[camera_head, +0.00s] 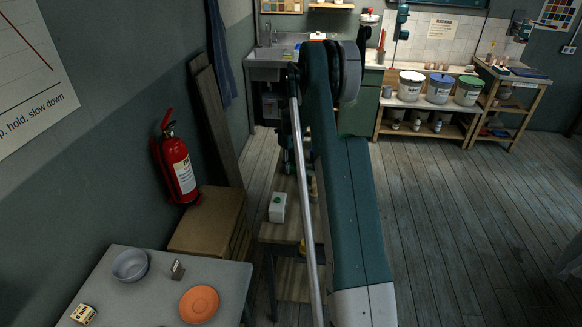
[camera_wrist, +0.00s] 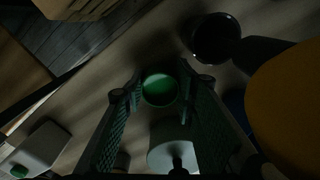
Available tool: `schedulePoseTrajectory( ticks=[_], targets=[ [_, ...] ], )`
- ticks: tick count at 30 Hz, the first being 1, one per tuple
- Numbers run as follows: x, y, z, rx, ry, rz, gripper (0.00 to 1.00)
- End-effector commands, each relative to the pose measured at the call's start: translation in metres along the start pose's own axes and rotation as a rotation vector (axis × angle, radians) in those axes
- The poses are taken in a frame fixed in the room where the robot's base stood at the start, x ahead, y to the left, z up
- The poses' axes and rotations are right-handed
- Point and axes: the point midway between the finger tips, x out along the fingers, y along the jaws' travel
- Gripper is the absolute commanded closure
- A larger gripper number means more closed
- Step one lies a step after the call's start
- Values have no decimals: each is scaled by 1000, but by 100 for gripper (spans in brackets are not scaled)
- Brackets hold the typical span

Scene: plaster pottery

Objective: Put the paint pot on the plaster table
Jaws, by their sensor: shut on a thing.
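In the wrist view the two fingers of my gripper (camera_wrist: 160,92) are shut on a small round thing with a green top, which I take for the paint pot (camera_wrist: 160,88). The view is dark, and its sides and underside are hard to make out. In the head view my arm hides the gripper and the pot. The grey-topped table that I take for the plaster table (camera_head: 141,307) stands at the lower left, apart from my arm.
The grey table holds a grey bowl (camera_head: 130,265), an orange dish (camera_head: 199,304), a small card stand (camera_head: 177,269) and a small box (camera_head: 83,314). A white green-capped container (camera_head: 278,207) stands on the wooden bench (camera_head: 278,232). A cardboard box (camera_head: 208,222) is beside the table.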

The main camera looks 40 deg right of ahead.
Motion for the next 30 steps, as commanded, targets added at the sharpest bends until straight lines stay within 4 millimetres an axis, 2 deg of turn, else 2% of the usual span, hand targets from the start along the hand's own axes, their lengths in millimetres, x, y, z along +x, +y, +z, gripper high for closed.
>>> schedulePoseTrajectory(
  ticks=[4,5,8,23,30],
  targets=[
    [4,0,0,0,0,0,84],
    [4,0,0,0,0,0,71],
    [3,0,0,0,0,0,57],
    [-1,0,0,0,0,0,57],
    [-24,0,0,0,0,0,57]
  ],
)
